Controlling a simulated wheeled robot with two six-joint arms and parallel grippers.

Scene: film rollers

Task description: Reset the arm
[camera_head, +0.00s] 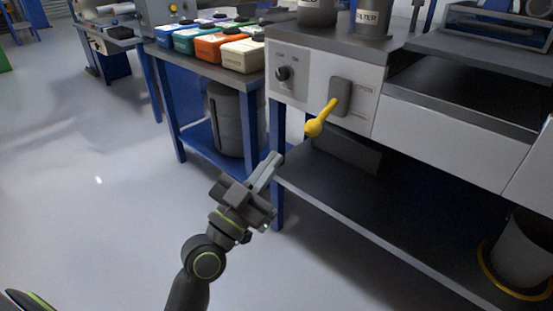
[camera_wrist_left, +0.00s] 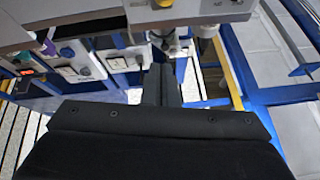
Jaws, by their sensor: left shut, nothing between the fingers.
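My left gripper (camera_head: 270,170) is in the middle of the head view, at the end of my left arm, in front of the bench. Its fingers are shut with nothing between them. In the left wrist view the shut fingers (camera_wrist_left: 161,86) point away from the camera toward the blue-framed bench. A yellow lever handle (camera_head: 319,119) on a grey switch plate (camera_head: 341,96) sits above and to the right of the fingertips, apart from them. My right gripper is in neither view.
A bench (camera_head: 440,136) with a dark lower shelf (camera_head: 345,195) stands at the right. A side table (camera_head: 190,63) holds several coloured boxes, with a grey bin (camera_head: 235,120) below it. A bucket (camera_head: 522,250) stands at the lower right. The floor (camera_head: 90,190) at the left is clear.

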